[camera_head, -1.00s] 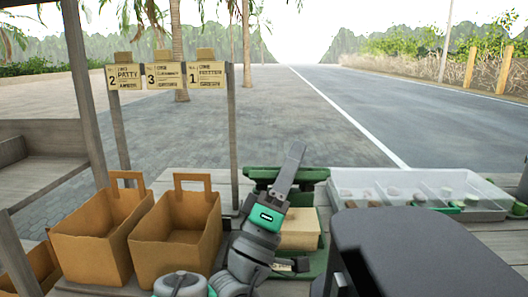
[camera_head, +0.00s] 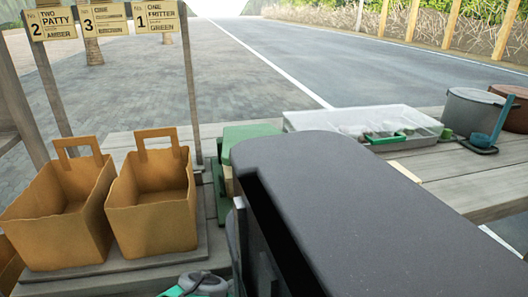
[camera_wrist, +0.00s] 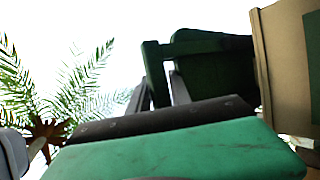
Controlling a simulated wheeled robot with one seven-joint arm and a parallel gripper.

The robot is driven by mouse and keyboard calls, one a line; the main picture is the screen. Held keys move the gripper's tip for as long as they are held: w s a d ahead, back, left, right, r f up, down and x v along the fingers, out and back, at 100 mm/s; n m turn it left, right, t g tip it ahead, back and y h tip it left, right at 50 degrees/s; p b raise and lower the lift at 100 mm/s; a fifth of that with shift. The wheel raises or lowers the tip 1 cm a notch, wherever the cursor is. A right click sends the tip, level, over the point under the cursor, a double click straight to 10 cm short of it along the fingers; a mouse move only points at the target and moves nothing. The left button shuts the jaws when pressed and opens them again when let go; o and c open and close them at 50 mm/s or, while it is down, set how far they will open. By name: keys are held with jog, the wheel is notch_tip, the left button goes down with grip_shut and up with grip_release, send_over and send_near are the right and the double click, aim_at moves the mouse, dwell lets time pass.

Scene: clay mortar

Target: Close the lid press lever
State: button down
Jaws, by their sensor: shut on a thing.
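The green lid press (camera_head: 244,135) stands on the wooden counter in the head view, mostly hidden behind a large dark part of my own body. In the wrist view a dark green lever part (camera_wrist: 155,72) of the press is close ahead. My gripper (camera_wrist: 160,90) reaches up to it with two dark grey fingers, shut on that part; the exact contact is hard to make out. A wider dark green plate (camera_wrist: 212,65) is just behind, and a cream block with a green face (camera_wrist: 264,65) is at the right. The head view does not show my fingertips.
Two open brown paper bags (camera_head: 58,215) (camera_head: 150,205) stand left of the press. A clear tray (camera_head: 310,122) of small items is behind my arm. A grey pot (camera_head: 470,112), a brown pot (camera_head: 515,110) and a blue ladle (camera_head: 497,128) are at the right. Order cards (camera_head: 103,20) hang above.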

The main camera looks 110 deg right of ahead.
jog(key=shift+a+r, duration=0.35)
jog(key=shift+a, duration=0.05)
jog(key=c, duration=1.6)
grip_release()
jog(key=shift+c, duration=0.2)
jog(key=shift+o, duration=0.6)
jog(key=shift+a+r, duration=0.15)
jog(key=shift+a, duration=0.25)
jog(key=shift+o, duration=1.2)
jog(key=shift+d+f, duration=0.3)
jog(key=shift+d, duration=0.1)
